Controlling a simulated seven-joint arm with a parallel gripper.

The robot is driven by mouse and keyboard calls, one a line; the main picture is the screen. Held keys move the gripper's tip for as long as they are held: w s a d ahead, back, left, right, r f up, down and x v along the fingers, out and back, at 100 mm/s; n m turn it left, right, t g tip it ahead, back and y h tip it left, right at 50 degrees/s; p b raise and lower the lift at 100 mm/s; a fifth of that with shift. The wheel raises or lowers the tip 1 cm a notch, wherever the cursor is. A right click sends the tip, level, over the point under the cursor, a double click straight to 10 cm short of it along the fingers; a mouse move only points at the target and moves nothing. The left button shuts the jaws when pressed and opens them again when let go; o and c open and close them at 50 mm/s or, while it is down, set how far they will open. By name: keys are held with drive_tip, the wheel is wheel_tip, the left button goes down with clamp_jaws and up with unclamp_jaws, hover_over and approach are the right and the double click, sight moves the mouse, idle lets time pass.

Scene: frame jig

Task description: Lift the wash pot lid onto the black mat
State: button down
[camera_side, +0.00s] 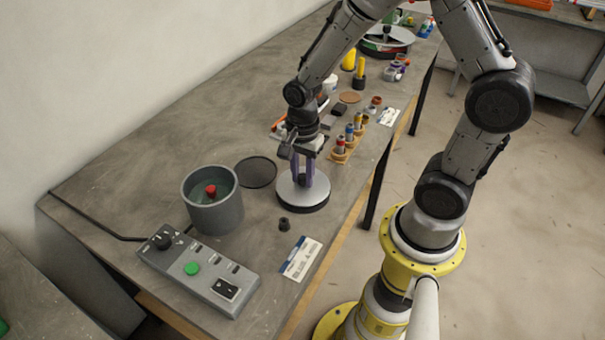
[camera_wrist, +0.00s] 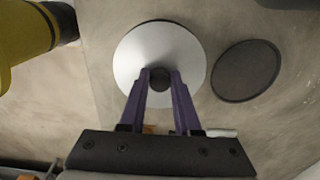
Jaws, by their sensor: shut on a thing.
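The wash pot lid (camera_side: 290,196) is a silver disc with a dark edge, at the middle of the bench. It fills the top middle of the wrist view (camera_wrist: 145,45). My gripper (camera_side: 303,184) points down over it, its purple fingers (camera_wrist: 160,78) closed on the lid's dark knob (camera_wrist: 160,88). The lid looks level; I cannot tell whether it touches the bench. The round black mat (camera_side: 256,172) lies flat and bare, left of the lid, and right of it in the wrist view (camera_wrist: 246,70). The grey wash pot (camera_side: 213,215) stands open further left, with a red-topped thing inside.
A control box (camera_side: 198,272) with a green button lies in front of the pot. A small dark cap (camera_side: 284,224) and a white card (camera_side: 300,258) lie in front of the lid. A wooden rack (camera_side: 346,146) with several vials stands behind right.

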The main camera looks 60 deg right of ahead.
drive_tip(key=shift+f, duration=0.5)
idle(0.3)
drive_tip(key=c, duration=0.5)
unclamp_jaws()
drive_tip(key=shift+c, duration=0.2)
drive_tip(key=shift+o, duration=0.8)
drive_tip(key=shift+r, duration=0.1)
drive_tip(key=shift+r, duration=0.65)
